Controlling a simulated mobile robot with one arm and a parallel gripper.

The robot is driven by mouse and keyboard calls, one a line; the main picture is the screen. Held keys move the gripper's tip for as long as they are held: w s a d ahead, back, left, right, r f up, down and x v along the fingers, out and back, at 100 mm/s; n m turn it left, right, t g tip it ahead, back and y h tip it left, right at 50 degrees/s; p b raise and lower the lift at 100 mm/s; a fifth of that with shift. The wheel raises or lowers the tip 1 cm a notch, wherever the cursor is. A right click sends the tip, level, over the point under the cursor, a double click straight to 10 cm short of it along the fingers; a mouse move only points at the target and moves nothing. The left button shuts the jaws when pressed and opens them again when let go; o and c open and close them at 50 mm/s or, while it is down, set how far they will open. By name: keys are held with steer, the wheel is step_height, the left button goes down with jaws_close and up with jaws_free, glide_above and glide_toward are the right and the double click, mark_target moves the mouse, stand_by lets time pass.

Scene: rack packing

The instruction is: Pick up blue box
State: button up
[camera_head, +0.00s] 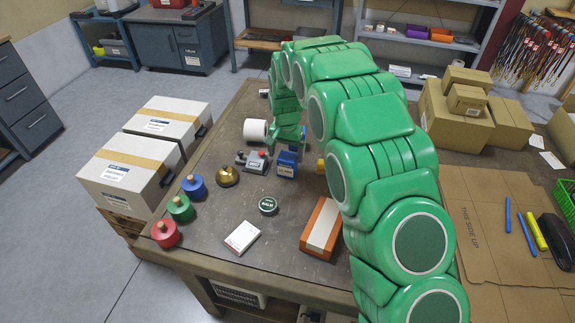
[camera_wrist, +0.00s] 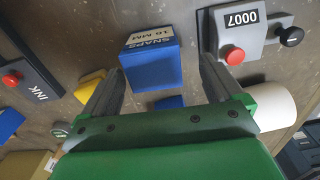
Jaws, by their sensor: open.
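The blue box (camera_head: 287,163) stands on the workbench beside a grey device in the head view. In the wrist view the blue box (camera_wrist: 151,66) carries a white label reading "SNAPS 16 MM". My gripper (camera_wrist: 160,72) is open in the wrist view, with one finger on each side of the box. Gaps show between the box and both fingers, and how deep the fingers reach is hard to judge. In the head view my green arm comes down just behind the box and hides most of the gripper.
A grey device with a red button (camera_head: 252,160) stands close left of the box. A white roll (camera_head: 256,130) lies behind it. Blue, green and red weights line the left bench edge. An orange-brown box (camera_head: 321,228) lies in front. Cardboard boxes (camera_head: 462,118) stand right.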

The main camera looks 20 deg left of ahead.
mark_target(288, 164)
steer(key=shift+s+d+f, duration=0.15)
steer(key=shift+f, duration=1.15)
steer(key=shift+s+d+f, duration=0.15)
steer(key=shift+f, duration=1.15)
steer(key=shift+c, duration=0.4)
steer(key=c, duration=1.1)
steer(key=shift+o, duration=0.2)
steer(key=shift+r, duration=0.15)
